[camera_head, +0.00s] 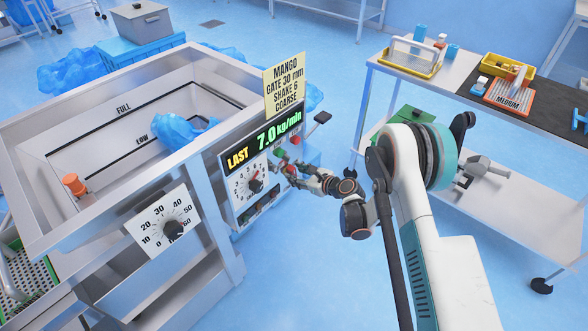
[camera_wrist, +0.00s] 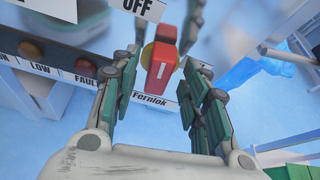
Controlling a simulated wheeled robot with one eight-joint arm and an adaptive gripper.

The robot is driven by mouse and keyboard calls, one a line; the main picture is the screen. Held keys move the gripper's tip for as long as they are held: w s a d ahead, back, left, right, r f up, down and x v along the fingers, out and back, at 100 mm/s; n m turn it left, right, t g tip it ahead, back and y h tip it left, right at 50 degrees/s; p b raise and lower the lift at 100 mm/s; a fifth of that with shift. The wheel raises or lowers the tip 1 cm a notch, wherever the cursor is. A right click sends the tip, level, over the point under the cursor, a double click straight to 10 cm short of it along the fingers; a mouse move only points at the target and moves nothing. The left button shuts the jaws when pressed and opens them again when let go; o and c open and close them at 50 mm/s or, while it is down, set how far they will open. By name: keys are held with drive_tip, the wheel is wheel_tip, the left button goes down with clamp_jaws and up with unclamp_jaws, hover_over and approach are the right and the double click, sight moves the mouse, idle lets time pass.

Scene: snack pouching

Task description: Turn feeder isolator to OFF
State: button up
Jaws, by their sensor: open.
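The feeder isolator (camera_wrist: 161,68) is a red handle with a white line on a yellow round base, seen in the wrist view. Its long axis runs nearly up and down the picture, and the white line lies near its lower end. The OFF label (camera_wrist: 137,6) is up and left of the handle. My gripper (camera_wrist: 164,66) is open, with one green-padded finger on each side of the handle. I cannot tell if either pad touches it. In the head view my gripper (camera_head: 289,174) is at the right end of the control panel, hiding most of the isolator.
The control panel (camera_head: 236,164) carries a dial and a lit readout of 7.0 kg/min. The steel hopper (camera_head: 95,117) holds a blue bag (camera_head: 180,131). A yellow note (camera_head: 285,85) stands above the panel. A steel bench (camera_head: 455,78) with trays is at right.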

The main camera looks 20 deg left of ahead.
drive_tip(key=shift+w+a+f, duration=0.1)
drive_tip(key=shift+a, duration=0.2)
clamp_jaws()
drive_tip(key=shift+s+a+f+n+t, duration=0.1)
drive_tip(key=shift+s+n+t, duration=0.1)
drive_tip(key=shift+n+t, duration=0.6)
drive_tip(key=shift+n+t+h, duration=0.3)
drive_tip(key=shift+n, duration=0.7)
unclamp_jaws()
